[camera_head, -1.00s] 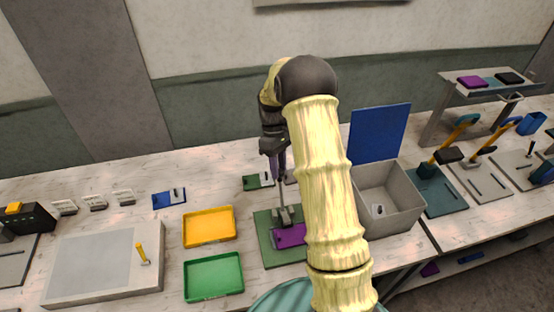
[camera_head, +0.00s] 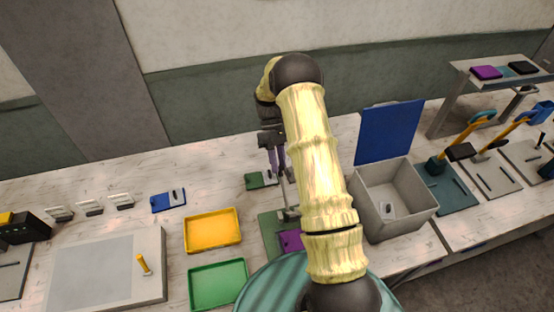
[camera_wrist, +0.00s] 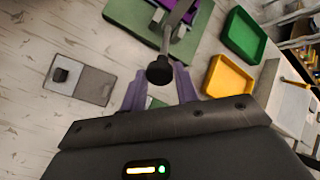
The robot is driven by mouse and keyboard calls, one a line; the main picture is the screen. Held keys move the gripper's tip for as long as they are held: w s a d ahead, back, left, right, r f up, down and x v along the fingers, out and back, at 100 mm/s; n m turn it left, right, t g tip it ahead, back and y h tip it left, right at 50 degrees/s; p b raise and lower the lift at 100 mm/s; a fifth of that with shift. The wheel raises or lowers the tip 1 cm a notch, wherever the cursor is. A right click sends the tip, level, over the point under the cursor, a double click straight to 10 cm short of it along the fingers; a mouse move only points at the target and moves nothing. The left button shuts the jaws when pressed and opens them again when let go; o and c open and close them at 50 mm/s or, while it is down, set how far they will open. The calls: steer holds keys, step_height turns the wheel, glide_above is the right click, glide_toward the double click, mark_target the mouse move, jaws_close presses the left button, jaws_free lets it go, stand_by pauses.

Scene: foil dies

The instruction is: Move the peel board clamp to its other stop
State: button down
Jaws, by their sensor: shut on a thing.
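The peel board (camera_head: 268,238) is a green board with a purple plate (camera_head: 290,240) on it, partly hidden behind my arm. In the wrist view the green board (camera_wrist: 125,22) is at the top. The clamp (camera_head: 290,212) is a grey metal piece on the board with a long rod. The rod ends in a black round knob (camera_wrist: 159,71), which rises towards my gripper. My gripper (camera_wrist: 158,80) has purple-grey fingers on both sides of the knob and is shut on it. In the head view my gripper (camera_head: 278,165) is above the board; its contact is too small to make out.
Yellow tray (camera_head: 212,230) and green tray (camera_head: 217,284) lie left of the board. An open grey box (camera_head: 400,210) with a blue lid stands to the right. A small green plate (camera_head: 257,181) lies behind. A grey slab (camera_head: 105,270) with a yellow handle is far left.

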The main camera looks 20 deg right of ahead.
steer(key=shift+f, duration=0.4)
steer(key=c, duration=1.4)
jaws_free()
steer(key=o, duration=0.3)
steer(key=shift+w+f, duration=0.15)
steer(key=shift+w, duration=0.1)
steer(key=shift+o, duration=0.2)
steer(key=shift+w, duration=0.1)
steer(key=shift+d+r, duration=0.1)
steer(key=shift+r, duration=0.1)
